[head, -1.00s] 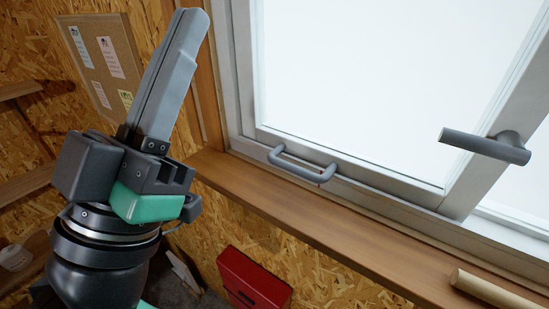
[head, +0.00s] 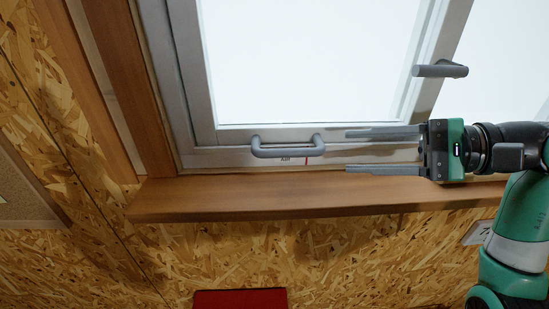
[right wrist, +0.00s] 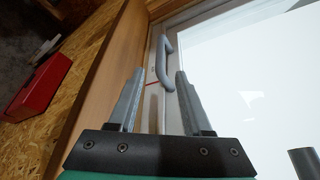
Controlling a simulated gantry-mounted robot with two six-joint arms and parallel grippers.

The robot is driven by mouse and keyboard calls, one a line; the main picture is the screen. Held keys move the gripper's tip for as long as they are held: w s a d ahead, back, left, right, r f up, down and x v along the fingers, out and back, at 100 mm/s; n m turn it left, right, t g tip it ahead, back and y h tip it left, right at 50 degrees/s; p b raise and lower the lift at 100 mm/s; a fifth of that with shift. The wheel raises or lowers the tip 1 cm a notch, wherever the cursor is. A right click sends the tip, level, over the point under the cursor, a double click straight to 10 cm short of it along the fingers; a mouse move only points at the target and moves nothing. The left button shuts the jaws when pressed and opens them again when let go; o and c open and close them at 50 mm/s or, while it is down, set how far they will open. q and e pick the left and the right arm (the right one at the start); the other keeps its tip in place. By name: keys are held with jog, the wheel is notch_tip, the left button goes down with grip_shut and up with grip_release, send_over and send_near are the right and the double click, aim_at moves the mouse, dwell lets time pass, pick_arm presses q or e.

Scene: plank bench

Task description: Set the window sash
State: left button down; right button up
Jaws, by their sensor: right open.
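The window sash (head: 232,132) is a pale grey frame around bright glass. A grey bar handle (head: 288,151) is fixed along its lower rail, and also shows in the right wrist view (right wrist: 164,62). A thin red mark (head: 306,161) with small print is just below the handle's right end. My right gripper (head: 346,151) comes in from the right, open and empty. Its two fingers point left at the handle, one higher and one lower, with a small gap before the handle's right end. In the right wrist view the handle lies ahead of the open fingertips. My left gripper is out of view.
A wooden sill (head: 230,199) runs below the window, close under my lower finger. A grey lever handle (head: 440,71) sticks out at the upper right, above my gripper. A red box (head: 240,300) is low down. Chipboard wall surrounds the window.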

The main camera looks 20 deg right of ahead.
aim_at(304, 152)
jog(key=p+x, duration=0.3)
jog(key=x, duration=0.9)
jog(key=shift+s, duration=0.1)
jog(key=shift+c, duration=0.2)
grip_shut()
jog(key=shift+r, duration=0.1)
dwell(0.7)
